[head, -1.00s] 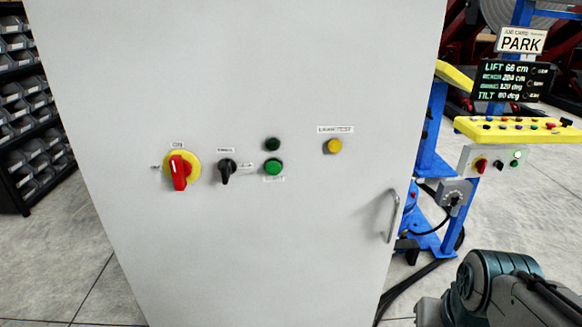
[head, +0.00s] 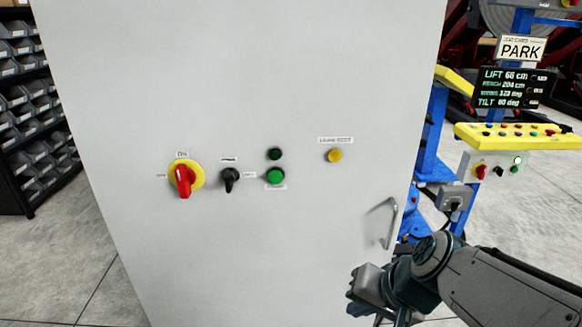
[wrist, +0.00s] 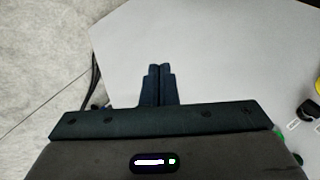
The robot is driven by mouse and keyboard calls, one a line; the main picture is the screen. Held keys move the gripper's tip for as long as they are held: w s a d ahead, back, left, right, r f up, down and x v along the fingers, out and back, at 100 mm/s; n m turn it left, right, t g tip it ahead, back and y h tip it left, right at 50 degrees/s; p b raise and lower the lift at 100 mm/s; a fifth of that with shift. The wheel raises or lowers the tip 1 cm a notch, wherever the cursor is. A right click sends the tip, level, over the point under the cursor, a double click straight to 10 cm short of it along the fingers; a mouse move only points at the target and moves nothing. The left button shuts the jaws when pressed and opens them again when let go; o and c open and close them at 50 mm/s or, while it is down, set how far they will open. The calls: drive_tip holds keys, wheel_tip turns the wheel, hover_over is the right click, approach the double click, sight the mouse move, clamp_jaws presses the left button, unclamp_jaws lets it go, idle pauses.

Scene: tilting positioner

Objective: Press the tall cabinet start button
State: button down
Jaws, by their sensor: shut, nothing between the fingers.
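The tall cabinet (head: 250,70) is light grey and fills the middle of the head view. The green start button (head: 275,176) is on its front, with a small label below it and a dark green lamp (head: 275,154) above. In the wrist view only a sliver of green (wrist: 279,137) shows at the right, partly hidden by my gripper's body. My gripper (wrist: 160,70) is shut and empty, in front of the cabinet's face. In the head view my wrist is at the lower right, below and right of the button and apart from it.
On the cabinet are a red and yellow rotary switch (head: 184,178), a black selector (head: 230,177), a yellow button (head: 335,155) and a door handle (head: 389,222) close to my arm. A blue stand with a yellow control panel (head: 515,135) is at right. Bin shelves (head: 25,110) stand at left.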

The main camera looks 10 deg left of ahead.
sight(275, 178)
drive_tip(key=w+a+r+m+t+y+p, duration=0.2)
drive_tip(key=w+a+r+m, duration=0.2)
drive_tip(key=a, duration=0.4)
drive_tip(key=w+a+r+m+t+y+p, duration=0.2)
drive_tip(key=w+a+r+m, duration=0.3)
drive_tip(key=a, duration=0.3)
drive_tip(key=shift+w+a+r+m+t+y+p, duration=0.15)
drive_tip(key=shift+w+r+m+t+y+p, duration=0.15)
drive_tip(key=shift+w+r+y+p, duration=0.45)
drive_tip(key=shift+w+a+p, duration=0.35)
drive_tip(key=shift+w+p, duration=0.15)
drive_tip(key=shift+w, duration=0.9)
drive_tip(key=shift+w+a+p, duration=0.35)
drive_tip(key=shift+w+p, duration=0.2)
drive_tip(key=shift+w, duration=0.8)
drive_tip(key=shift+w+a+p, duration=0.35)
drive_tip(key=shift+w+p, duration=0.15)
drive_tip(key=shift+w, duration=0.9)
drive_tip(key=shift+w, duration=0.15)
drive_tip(key=shift+w+a+b, duration=0.1)
drive_tip(key=shift+w+b, duration=0.15)
drive_tip(key=shift+b, duration=0.1)
